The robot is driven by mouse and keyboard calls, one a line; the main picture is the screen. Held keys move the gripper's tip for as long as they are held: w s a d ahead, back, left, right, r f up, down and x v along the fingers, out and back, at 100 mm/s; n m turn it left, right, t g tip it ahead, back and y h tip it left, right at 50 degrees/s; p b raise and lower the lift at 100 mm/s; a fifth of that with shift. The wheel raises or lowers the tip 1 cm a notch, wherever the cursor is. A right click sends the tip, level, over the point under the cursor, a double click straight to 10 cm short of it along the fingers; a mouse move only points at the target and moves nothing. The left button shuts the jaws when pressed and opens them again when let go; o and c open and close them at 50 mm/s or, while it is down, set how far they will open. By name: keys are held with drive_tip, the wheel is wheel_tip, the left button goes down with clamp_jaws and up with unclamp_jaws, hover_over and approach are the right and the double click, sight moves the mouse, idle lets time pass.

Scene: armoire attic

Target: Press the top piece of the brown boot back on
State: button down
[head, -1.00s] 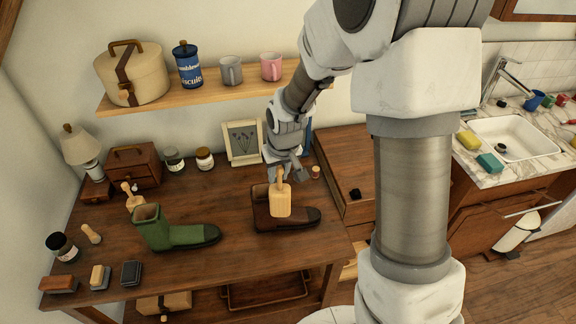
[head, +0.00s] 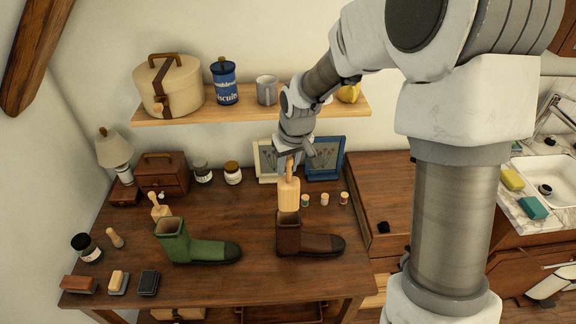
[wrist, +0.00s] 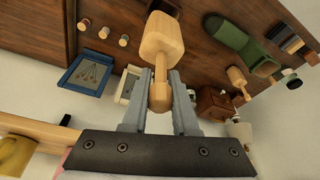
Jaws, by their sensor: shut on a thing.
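The brown boot (head: 312,243) stands upright on the table, toe to the right, its shaft open at the top. My gripper (head: 290,158) is shut on the handle of a pale wooden block (head: 289,195), held upright over the boot shaft. The block's lower end meets the boot's rim in the head view; I cannot tell if they touch. In the wrist view the block (wrist: 161,38) points away from my fingers (wrist: 160,80), its knobbed handle between them. The block hides most of the boot there.
A green boot (head: 205,248) stands to the left, with a similar wooden block (head: 160,207) behind it. A shelf (head: 200,114) hangs above.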

sight(288, 180)
drive_tip(key=shift+f+b, duration=1.65)
drive_tip(key=shift+f, duration=0.25)
drive_tip(key=shift+f+b, duration=0.35)
drive_tip(key=shift+b, duration=0.05)
drive_tip(key=shift+f+b, duration=0.65)
drive_tip(key=shift+f, duration=0.2)
drive_tip(key=shift+f+b, duration=0.8)
drive_tip(key=shift+f, duration=0.2)
drive_tip(key=shift+f+b, duration=0.75)
drive_tip(key=shift+f, duration=0.3)
